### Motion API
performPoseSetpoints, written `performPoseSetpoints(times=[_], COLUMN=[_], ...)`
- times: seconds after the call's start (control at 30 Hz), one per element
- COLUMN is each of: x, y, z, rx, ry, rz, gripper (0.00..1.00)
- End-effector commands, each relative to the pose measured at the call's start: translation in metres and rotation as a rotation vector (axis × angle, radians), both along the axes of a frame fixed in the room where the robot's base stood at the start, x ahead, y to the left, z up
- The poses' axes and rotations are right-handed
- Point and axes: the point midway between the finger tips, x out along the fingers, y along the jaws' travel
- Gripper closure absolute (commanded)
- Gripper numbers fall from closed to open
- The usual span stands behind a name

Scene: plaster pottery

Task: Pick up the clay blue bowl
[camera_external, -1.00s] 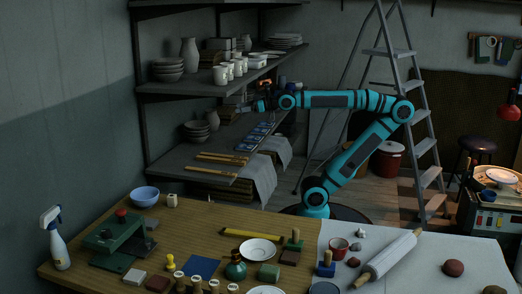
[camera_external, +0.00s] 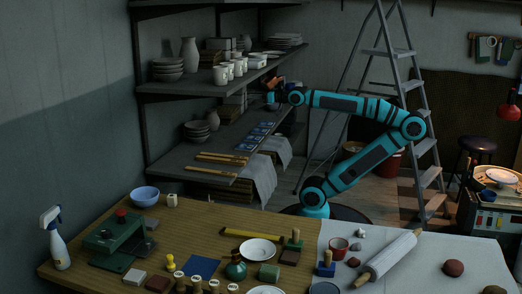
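The blue bowl (camera_external: 145,196) sits upright on the far left corner of the wooden table (camera_external: 190,222). It looks empty. My gripper (camera_external: 270,98) is up by the shelves, well above and to the right of the bowl and apart from it. It is small and dark against the shelf, so I cannot tell whether its fingers are open or shut.
A small pale cup (camera_external: 172,200) stands right beside the bowl. A green press (camera_external: 110,235) and a spray bottle (camera_external: 56,240) are in front of it. Shelves with plates, mugs (camera_external: 220,76) and vases (camera_external: 189,54) stand behind. A stepladder (camera_external: 405,90) is behind my arm.

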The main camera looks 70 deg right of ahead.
Motion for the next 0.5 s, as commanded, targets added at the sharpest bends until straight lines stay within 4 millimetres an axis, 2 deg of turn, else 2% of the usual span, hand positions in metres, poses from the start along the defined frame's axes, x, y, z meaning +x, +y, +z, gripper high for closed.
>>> performPoseSetpoints(times=[0.07, 0.17, 0.5], x=[0.0, 0.0, 0.001], y=[0.0, 0.0, 0.0], z=[0.008, 0.031, 0.164], rx=[0.0, 0.0, 0.0], ry=[-0.001, -0.003, -0.002], rz=[0.0, 0.0, 0.001], gripper=[0.7, 0.7, 0.7])
